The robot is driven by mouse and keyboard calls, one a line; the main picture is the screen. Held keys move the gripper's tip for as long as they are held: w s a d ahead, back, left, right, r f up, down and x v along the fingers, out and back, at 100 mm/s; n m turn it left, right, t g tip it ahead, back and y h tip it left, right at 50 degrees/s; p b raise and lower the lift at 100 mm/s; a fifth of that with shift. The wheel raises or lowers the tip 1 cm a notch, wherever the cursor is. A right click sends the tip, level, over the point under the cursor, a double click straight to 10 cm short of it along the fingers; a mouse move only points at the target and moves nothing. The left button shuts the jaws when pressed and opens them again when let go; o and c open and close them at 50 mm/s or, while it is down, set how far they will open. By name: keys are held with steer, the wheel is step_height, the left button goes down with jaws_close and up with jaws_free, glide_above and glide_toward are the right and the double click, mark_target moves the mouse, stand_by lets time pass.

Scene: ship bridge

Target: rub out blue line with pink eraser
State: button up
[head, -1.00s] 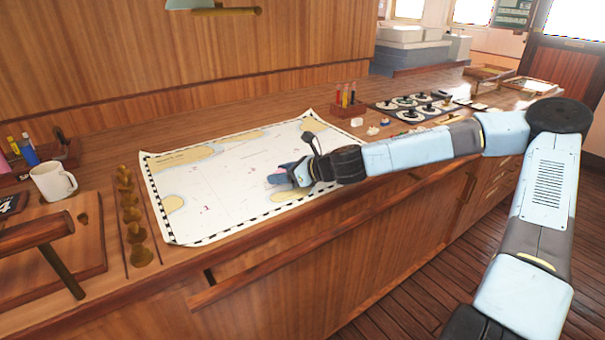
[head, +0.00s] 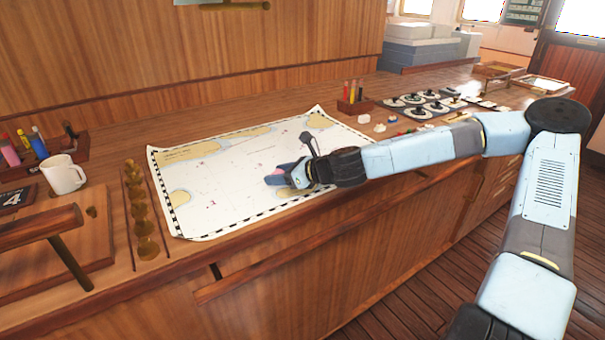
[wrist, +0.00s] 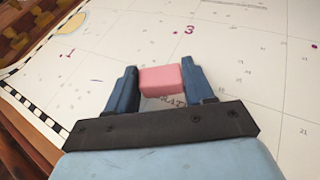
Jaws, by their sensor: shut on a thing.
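My gripper (wrist: 162,88) is shut on the pink eraser (wrist: 160,78), which sits between the two blue fingers in the wrist view. In the head view my gripper (head: 276,178) is low over the near middle part of the white chart (head: 235,165). I cannot tell whether the eraser touches the paper. A short, faint bluish stroke (wrist: 95,80) lies on the chart left of the left finger in the wrist view; it may be the blue line. No blue line is clear in the head view.
A white mug (head: 63,175) and a pen rack (head: 40,155) stand left of the chart. A brass row (head: 140,215) runs along its left side. A pencil holder (head: 354,104) and instrument dials (head: 418,108) lie behind and right of it. The counter's front edge is close.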

mark_target(257, 196)
steer(key=shift+s+a, duration=0.45)
steer(key=shift+s, duration=0.05)
steer(key=shift+s, duration=0.1)
steer(key=shift+s+a, duration=0.75)
steer(key=shift+s+a, duration=0.8)
steer(key=shift+s, duration=0.1)
steer(key=shift+s, duration=0.1)
steer(key=shift+s+a, duration=0.75)
